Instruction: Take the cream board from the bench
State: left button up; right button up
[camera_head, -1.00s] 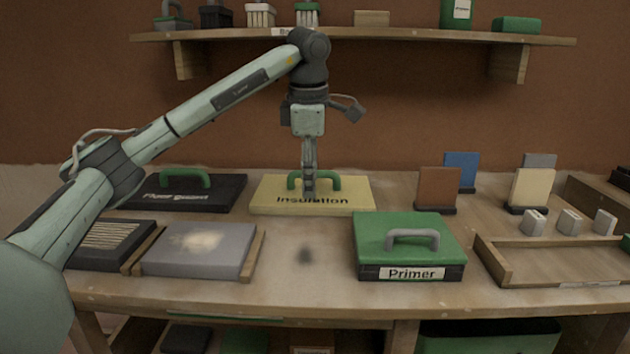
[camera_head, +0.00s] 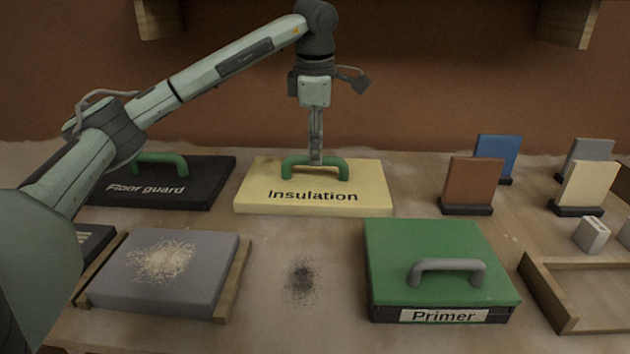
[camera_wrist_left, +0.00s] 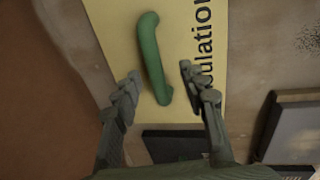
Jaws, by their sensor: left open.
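A pale cream-yellow board (camera_head: 365,199) marked "Insulation" lies flat on the bench, with a green bar handle (camera_head: 290,168) on top. A small cream panel (camera_head: 588,187) also stands upright in a dark base at the right. My left gripper (camera_head: 316,160) points down at the Insulation board's handle. In the left wrist view, its open fingers (camera_wrist_left: 161,75) lie to either side of the green handle (camera_wrist_left: 150,50), with gaps between them and it. I cannot tell how far above the board the fingertips are. My right gripper is not in view.
A black "Floor guard" board (camera_head: 205,190) lies left of the Insulation board. In front are a grey board (camera_head: 205,290) with pale shreds and a green Primer case (camera_head: 395,245). Dark specks (camera_head: 301,280) lie between them. Brown (camera_head: 472,183) and blue (camera_head: 497,155) panels stand at right.

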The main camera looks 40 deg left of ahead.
aim_at(315, 173)
pick_arm(q)
jog(key=f, duration=0.1)
jog(key=w+f, duration=0.1)
jog(key=f, duration=0.2)
jog(key=shift+w+a+f, duration=0.15)
jog(key=shift+a, duration=0.2)
grip_shut()
